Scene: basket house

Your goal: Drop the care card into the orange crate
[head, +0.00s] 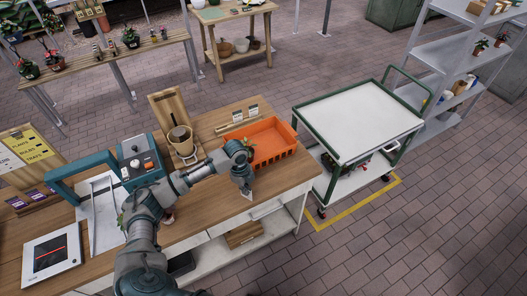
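The orange crate (285,151) stands on the wooden workbench, near its right end. My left gripper (246,188) points down just in front of the crate's left part, over the bench's front edge area. Its fingers look closed on a small white piece, which I take to be the care card (247,194). The card is small and partly hidden by the fingers. My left arm hides part of the crate's left side. A small green plant shows inside the crate, beside my wrist. My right gripper is not in view.
A wooden rack with small white cards (237,116) stands behind the crate. A pot on a scale (180,134) and a teal press (140,160) stand to the left. A white-topped cart (362,122) is to the right. The bench in front of the crate is clear.

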